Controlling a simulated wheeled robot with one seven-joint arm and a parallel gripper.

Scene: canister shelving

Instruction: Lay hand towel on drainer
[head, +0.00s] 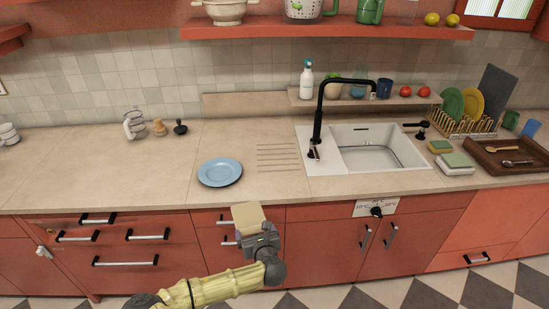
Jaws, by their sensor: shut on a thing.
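My gripper (252,232) is in front of the counter's front edge, below the blue plate and to its right. It is shut on a folded beige cloth that looks like the hand towel (248,216). The towel sticks up from the jaws; the fingers are mostly hidden. A grooved drainer area (278,157) is cut into the countertop left of the sink, and it is bare. A wire dish rack (466,126) holding plates stands right of the sink.
A blue plate (220,172) lies left of the grooves. The black tap (318,125) rises at the left of the white sink (372,150). Sponges (441,147), a folded cloth (456,165) and a wooden tray (508,158) are at right. The left counter is largely clear.

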